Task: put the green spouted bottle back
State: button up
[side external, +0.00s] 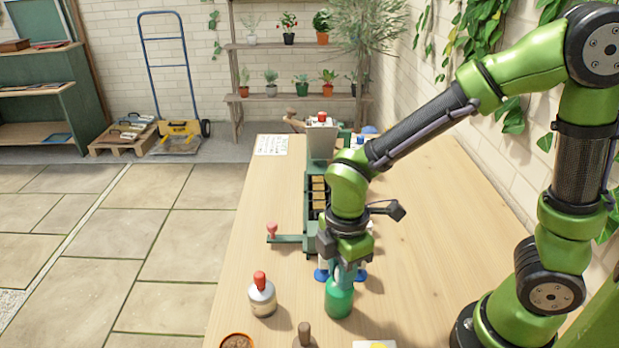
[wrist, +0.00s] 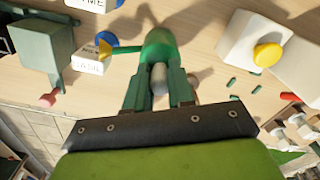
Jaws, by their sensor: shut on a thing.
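The green spouted bottle (side external: 339,299) is upright below my gripper (side external: 346,268) in the side external view. My gripper is shut on its upper part. In the wrist view the bottle's green body (wrist: 160,44) shows just beyond my two green fingers (wrist: 159,88), with a grey piece between them. A thin spout points left from the bottle there. I cannot tell whether its base touches the table. Blue round pieces (side external: 321,274) show on the table just behind the bottle, partly hidden by my gripper.
A cream bottle with a red top (side external: 262,297) stands left of the green bottle. A brown knob (side external: 304,331) and a terracotta pot (side external: 237,341) are near the front. A dark green rack (side external: 309,222) stands behind. The table's right side is clear.

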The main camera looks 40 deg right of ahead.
jog(key=shift+f, duration=0.25)
jog(key=o, duration=0.9)
notch_tip(320, 180, up, 13)
jog(key=shift+s+d+r+m+t+y, duration=0.5)
jog(key=shift+d+m+t, duration=0.85)
jog(key=shift+m, duration=1.75)
jog(key=shift+s+d+r+m+t+y, duration=0.15)
jog(key=shift+s+d+r+m+t, duration=0.7)
jog(key=shift+d+m, duration=1.55)
jog(key=shift+s+d+r+m+t+y, duration=0.4)
jog(key=shift+d+m+t, duration=0.7)
jog(key=shift+m, duration=2.7)
jog(key=shift+a+f+t, duration=0.1)
jog(key=shift+a+t, duration=0.2)
jog(key=shift+a, duration=0.05)
